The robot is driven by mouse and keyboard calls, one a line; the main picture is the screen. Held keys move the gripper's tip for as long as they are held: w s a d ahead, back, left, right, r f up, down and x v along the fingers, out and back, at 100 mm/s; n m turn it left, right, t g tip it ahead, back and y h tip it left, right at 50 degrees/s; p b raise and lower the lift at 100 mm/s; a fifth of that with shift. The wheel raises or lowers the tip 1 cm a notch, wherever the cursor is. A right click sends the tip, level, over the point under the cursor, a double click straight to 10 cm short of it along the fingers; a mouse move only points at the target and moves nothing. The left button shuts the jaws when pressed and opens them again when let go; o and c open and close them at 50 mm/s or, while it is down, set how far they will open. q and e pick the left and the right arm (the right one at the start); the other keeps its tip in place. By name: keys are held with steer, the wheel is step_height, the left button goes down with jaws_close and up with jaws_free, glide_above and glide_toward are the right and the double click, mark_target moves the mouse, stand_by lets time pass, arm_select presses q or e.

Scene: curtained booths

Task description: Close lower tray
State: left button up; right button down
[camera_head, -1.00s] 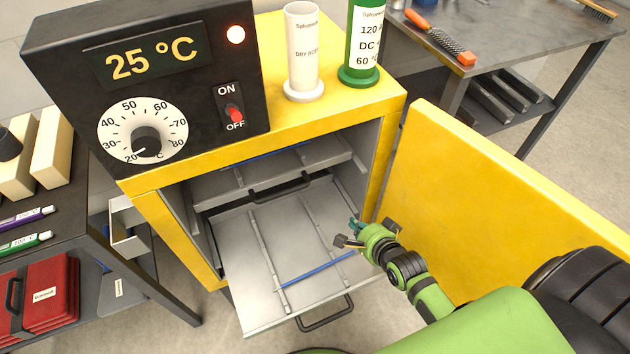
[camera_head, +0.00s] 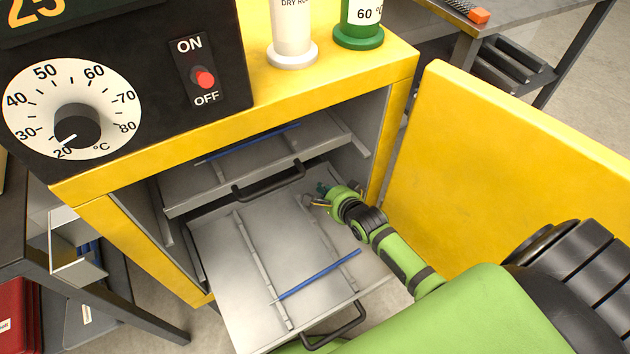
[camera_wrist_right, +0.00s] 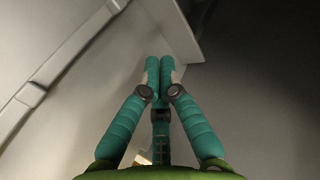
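The lower tray (camera_head: 290,215) is a grey metal tray pulled out of the yellow cabinet (camera_head: 240,150), with a dark handle (camera_head: 335,328) on its front edge. A blue rod (camera_head: 318,274) lies across its ribs. My right gripper (camera_head: 320,194) is over the tray's right rear part, near the cabinet opening. In the right wrist view, its teal fingers (camera_wrist_right: 160,72) are together with nothing seen between them, close to a pale panel edge. Whether they touch the tray is unclear. My left gripper is not in view.
The upper tray (camera_head: 185,205), with a dark handle (camera_head: 268,182) and another blue rod (camera_head: 247,143), sits inside the cabinet above. The yellow door (camera_head: 500,165) stands open at the right, beside my right arm. A white cylinder and green cylinder (camera_head: 360,35) stand on top.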

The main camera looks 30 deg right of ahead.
mark_target(309, 174)
arm_select(q)
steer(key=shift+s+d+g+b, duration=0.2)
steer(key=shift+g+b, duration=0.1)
steer(key=shift+b, duration=0.05)
arm_select(e)
steer(key=shift+w+f, duration=0.15)
steer(key=shift+w, duration=1.05)
steer(key=shift+w+f, duration=0.1)
steer(key=shift+w, duration=1.1)
steer(key=shift+w, duration=0.1)
